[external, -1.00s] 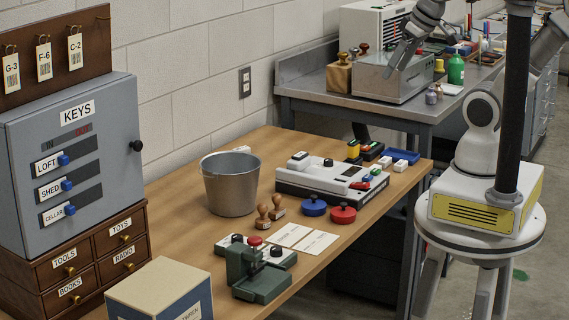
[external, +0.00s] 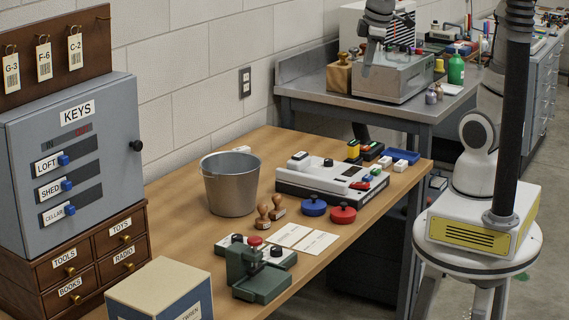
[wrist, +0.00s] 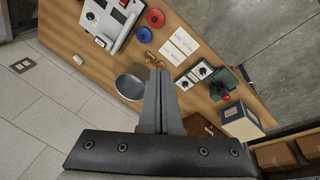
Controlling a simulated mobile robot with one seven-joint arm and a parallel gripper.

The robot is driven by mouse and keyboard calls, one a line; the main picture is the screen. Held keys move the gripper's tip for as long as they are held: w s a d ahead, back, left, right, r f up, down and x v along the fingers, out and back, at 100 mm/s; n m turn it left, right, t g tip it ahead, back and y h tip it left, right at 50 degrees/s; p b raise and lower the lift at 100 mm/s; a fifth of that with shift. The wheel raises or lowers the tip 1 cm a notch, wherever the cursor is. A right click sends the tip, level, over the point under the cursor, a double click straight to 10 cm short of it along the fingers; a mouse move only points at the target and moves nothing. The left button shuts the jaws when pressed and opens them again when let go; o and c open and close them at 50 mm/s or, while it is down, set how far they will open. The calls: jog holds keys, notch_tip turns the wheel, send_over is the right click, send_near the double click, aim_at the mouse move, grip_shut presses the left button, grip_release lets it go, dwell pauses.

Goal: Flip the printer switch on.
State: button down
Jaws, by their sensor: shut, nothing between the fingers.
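A white and dark desktop machine (external: 333,180), which may be the printer, sits on the wooden table behind the red and blue round tins. It has a black knob, a dark panel and small coloured controls at its right end. Part of it shows at the top of the wrist view (wrist: 108,22). I cannot tell which control is its switch or how it is set. My gripper (external: 367,70) is raised, overlapping the rear metal bench in the external view. Its fingers (wrist: 162,75) are together and empty in the wrist view, apart from the machine.
A metal bucket (external: 231,188), two wooden stamps (external: 270,208), a red tin (external: 342,213), a blue tin (external: 314,206) and a green press (external: 258,274) stand on the table. A grey key cabinet (external: 72,160) is at left. Bare wood (external: 180,220) lies left of the bucket.

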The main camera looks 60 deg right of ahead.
jog(key=w+d+f+n+g+b, duration=0.3)
jog(key=w+d+f+n+b, duration=0.25)
jog(key=w+d+f, duration=0.5)
jog(key=n+g+y+b, duration=0.1)
jog(key=n+g+b, duration=0.1)
jog(key=n+b, duration=0.3)
send_over(365, 183)
jog(key=w, duration=0.3)
notch_tip(365, 183, down, 14)
jog(key=shift+a+f+n+p, duration=0.15)
jog(key=shift+n+p, duration=0.2)
jog(key=shift+p, duration=0.1)
jog(key=s+f+b, duration=0.1)
jog(key=f, duration=0.3)
jog(key=f+b, duration=0.1)
jog(key=f, duration=0.4)
jog(key=s+f+b, duration=0.1)
jog(key=f, duration=0.3)
jog(key=shift+s+f, duration=0.3)
jog(key=shift+f, duration=0.05)
jog(key=shift+f, duration=0.1)
